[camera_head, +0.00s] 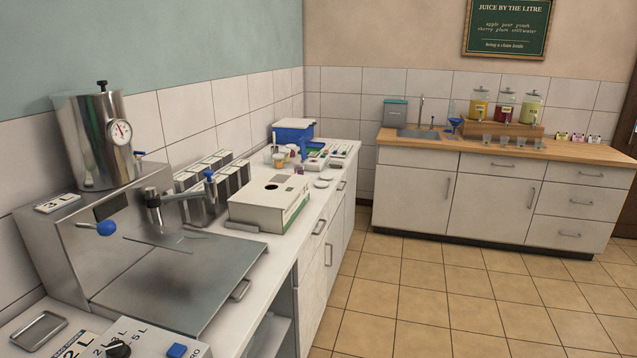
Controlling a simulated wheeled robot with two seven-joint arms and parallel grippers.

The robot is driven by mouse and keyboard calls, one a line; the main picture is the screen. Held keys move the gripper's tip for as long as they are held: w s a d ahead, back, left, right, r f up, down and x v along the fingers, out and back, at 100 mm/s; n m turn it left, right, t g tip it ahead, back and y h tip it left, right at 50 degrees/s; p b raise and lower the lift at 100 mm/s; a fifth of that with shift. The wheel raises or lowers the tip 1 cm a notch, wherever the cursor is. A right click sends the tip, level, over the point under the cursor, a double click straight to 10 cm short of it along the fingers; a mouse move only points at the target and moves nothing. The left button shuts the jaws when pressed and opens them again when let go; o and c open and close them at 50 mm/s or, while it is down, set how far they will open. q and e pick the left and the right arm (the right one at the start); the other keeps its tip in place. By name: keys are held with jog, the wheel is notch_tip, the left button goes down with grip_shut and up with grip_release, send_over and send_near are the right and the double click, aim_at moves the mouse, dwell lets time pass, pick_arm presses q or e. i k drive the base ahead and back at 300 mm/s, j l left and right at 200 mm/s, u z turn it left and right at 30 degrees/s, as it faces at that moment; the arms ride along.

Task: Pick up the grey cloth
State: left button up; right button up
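I cannot make out a grey cloth anywhere in the head camera view. Neither of my grippers shows in this view. The nearest grey flat things are a small metal tray (38,330) at the lower left and the wide grey platform (185,285) of the filling machine. Both look rigid rather than like fabric.
A steel tank with a gauge (92,140) stands on the left counter. A white box with a round hole (268,200) and a blue bin (293,131) stand farther along. Across the room, a wooden counter (500,145) holds a sink and juice dispensers. The tiled floor (430,300) is clear.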

aim_at(333, 165)
jog(key=i+l+u, duration=0.15)
jog(key=l, duration=0.25)
jog(key=i+l+u, duration=0.15)
jog(key=l, duration=0.25)
jog(key=i+l+u, duration=0.15)
jog(key=l, duration=0.3)
jog(key=i+l+u, duration=0.15)
jog(key=l, duration=0.3)
jog(key=i+l+u, duration=0.2)
jog(key=l, duration=0.3)
jog(key=l+u, duration=0.15)
jog(key=l, duration=0.3)
jog(key=i+l+u, duration=0.2)
jog(key=l, duration=0.65)
jog(key=i+l+u, duration=0.15)
jog(key=l, duration=0.75)
jog(key=l+u, duration=0.2)
jog(key=l, duration=0.7)
jog(key=i, duration=0.2)
